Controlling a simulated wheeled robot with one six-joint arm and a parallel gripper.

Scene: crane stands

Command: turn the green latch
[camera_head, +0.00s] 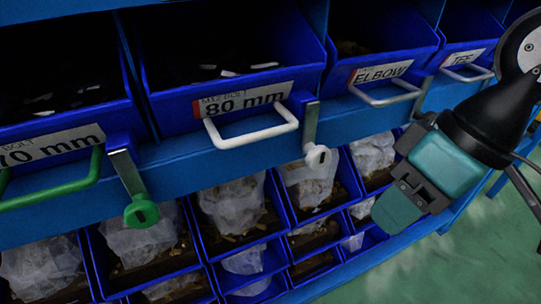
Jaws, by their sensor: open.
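The green latch (142,212) hangs at the lower left. It has a round green knob at the bottom of a grey metal strip, on the blue shelf edge just right of the green handle (52,187). My gripper (398,212) is at the right, in front of the lower bins, well to the right of the green latch and apart from it. It is teal and grey and points down and left. It is open, with nothing seen between its fingers, though the fingers partly overlap in this view.
A white latch (317,156) hangs beside a white handle (252,127) between my gripper and the green latch. More pale handles (388,97) stick out at the upper right. Blue bins with bagged parts (232,205) fill the lower rack. Green floor (450,265) is clear at the lower right.

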